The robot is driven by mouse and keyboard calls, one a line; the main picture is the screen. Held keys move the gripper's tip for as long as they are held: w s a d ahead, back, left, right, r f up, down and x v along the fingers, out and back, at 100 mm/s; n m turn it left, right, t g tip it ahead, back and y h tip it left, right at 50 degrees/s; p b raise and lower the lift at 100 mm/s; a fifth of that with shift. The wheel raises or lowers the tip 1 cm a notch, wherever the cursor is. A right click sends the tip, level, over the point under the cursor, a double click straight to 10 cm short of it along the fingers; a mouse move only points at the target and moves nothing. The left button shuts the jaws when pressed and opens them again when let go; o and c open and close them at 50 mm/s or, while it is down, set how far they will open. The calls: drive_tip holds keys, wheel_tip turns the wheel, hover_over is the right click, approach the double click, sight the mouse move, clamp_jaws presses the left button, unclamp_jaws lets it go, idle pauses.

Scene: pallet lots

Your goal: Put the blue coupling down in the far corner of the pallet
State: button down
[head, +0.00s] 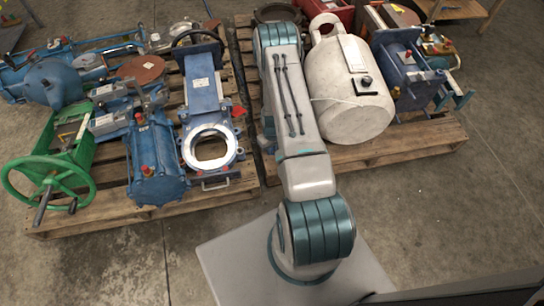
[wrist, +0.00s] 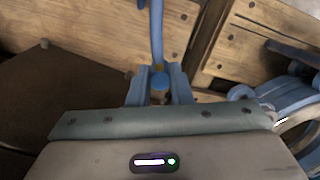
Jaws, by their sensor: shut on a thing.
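In the wrist view my gripper (wrist: 160,92) is shut on the blue coupling (wrist: 157,40), a slim blue part that runs up from between the jaws to the top edge. Its lower end is partly hidden by the jaws. Pallet planks (wrist: 95,30) lie behind it; I cannot tell how far below or whether it touches them. In the head view my arm reaches away over the gap side of the right pallet (head: 440,130), and its far end hides my gripper and the coupling. The left pallet (head: 110,222) is beside it.
A white tank (head: 345,90) stands close right of my arm, with a blue machine (head: 403,70) beyond it. The left pallet is crowded with a blue valve (head: 203,90), a blue cylinder (head: 155,160) and a green handwheel (head: 48,185). Bare floor lies right of the pallets.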

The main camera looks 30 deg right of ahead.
wheel_tip(320, 180, down, 5)
drive_tip(key=shift+r+b, duration=0.15)
drive_tip(key=shift+b, duration=0.6)
drive_tip(key=c, duration=1.3)
unclamp_jaws()
drive_tip(key=shift+r, duration=0.15)
wheel_tip(320, 180, up, 12)
drive_tip(key=p, duration=0.4)
drive_tip(key=shift+w+r, duration=0.15)
drive_tip(key=shift+r, duration=0.05)
drive_tip(key=s+a+r, duration=0.1)
drive_tip(key=a+r, duration=0.3)
drive_tip(key=r, duration=0.9)
drive_tip(key=a+r, duration=0.3)
drive_tip(key=r, duration=1)
drive_tip(key=s+a+r, duration=0.3)
drive_tip(key=s+r, duration=0.5)
drive_tip(key=s, duration=0.1)
drive_tip(key=s+a+r+m+t, duration=0.1)
drive_tip(key=s+a+r, duration=0.3)
drive_tip(key=s+r, duration=0.5)
drive_tip(key=shift+s+a, duration=0.2)
drive_tip(key=shift+s, duration=0.4)
